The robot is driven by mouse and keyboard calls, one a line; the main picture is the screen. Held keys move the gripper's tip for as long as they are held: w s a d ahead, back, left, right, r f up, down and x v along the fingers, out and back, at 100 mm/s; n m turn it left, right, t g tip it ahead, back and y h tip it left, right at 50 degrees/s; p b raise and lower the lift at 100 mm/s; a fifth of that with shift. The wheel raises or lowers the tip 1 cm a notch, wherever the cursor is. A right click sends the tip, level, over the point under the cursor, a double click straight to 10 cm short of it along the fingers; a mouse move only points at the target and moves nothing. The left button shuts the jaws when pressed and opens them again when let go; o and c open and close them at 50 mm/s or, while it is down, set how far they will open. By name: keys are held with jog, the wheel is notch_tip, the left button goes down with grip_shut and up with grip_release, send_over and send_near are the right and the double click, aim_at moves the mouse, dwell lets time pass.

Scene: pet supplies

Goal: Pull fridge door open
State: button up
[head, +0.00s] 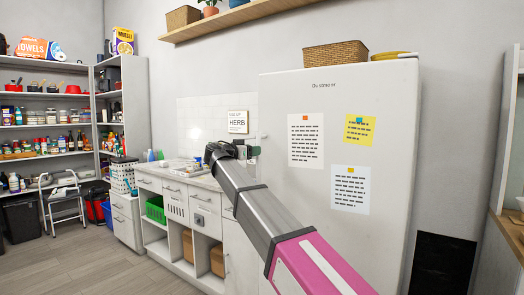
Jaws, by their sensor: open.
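The tall white fridge (337,145) stands right of the counter, facing me, with its door shut as far as I can see. White notes (305,141) and a yellow note (360,130) are stuck on its door. My arm reaches up and forward from the lower right.
A counter with drawers (186,180) adjoins the fridge on the left. Stocked shelves (45,130) and a step stool (62,200) stand further left. A woven basket (335,56) sits on the fridge. A wooden-topped unit (508,235) is at the right edge. The floor at lower left is clear.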

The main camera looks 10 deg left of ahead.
jog(key=x, duration=0.5)
jog(key=shift+w+d, duration=0.15)
jog(key=shift+w, duration=0.1)
jog(key=shift+s, duration=0.1)
grip_shut()
